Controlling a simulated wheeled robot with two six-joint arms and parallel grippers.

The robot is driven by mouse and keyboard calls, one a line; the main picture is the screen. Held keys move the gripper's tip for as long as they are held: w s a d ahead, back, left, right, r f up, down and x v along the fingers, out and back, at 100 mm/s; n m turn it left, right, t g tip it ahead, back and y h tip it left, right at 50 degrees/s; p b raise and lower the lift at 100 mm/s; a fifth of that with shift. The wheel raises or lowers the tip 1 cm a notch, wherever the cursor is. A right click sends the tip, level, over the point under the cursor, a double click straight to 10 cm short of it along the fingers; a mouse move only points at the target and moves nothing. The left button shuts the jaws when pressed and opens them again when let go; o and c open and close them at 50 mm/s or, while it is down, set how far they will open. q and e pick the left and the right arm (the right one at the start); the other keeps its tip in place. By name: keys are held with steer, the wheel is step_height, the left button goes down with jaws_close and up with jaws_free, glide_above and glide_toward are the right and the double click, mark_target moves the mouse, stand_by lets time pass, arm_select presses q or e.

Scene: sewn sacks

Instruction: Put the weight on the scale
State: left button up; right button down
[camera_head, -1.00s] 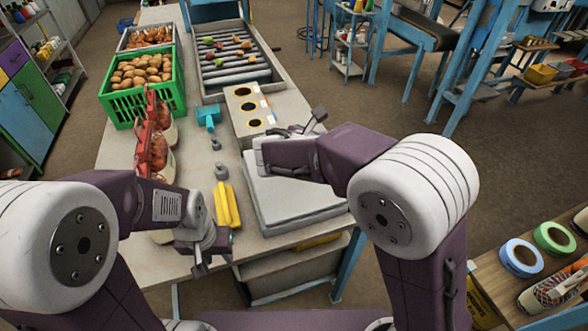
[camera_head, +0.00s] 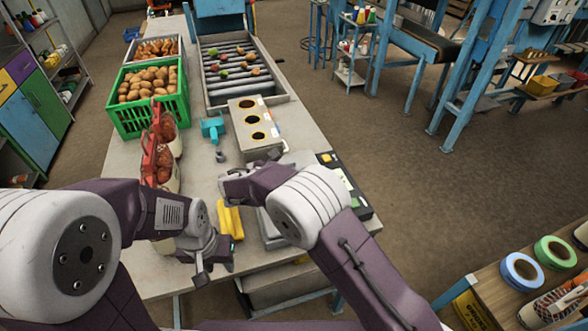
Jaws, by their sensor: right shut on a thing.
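The scale (camera_head: 272,232) is a grey platform on the right side of the table. My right arm covers most of it, and its dark panel (camera_head: 345,186) shows beyond the arm. My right gripper (camera_head: 224,181) is left of the scale, above the table, and shut on a weight that its own jaws hide. A small grey weight (camera_head: 220,157) stands on the table just behind this gripper. My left gripper (camera_head: 216,268) is empty at the table's front edge, its fingers apart.
Yellow objects (camera_head: 231,221) lie between my grippers. A box with round holes (camera_head: 252,124) and a turquoise item (camera_head: 212,127) stand behind. Red-netted bags (camera_head: 160,150) and a green potato crate (camera_head: 150,118) are at the left. A roller tray (camera_head: 240,68) is at the back.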

steer(key=shift+w, duration=0.1)
steer(key=shift+f, duration=0.2)
steer(key=c, duration=1.2)
jaws_free()
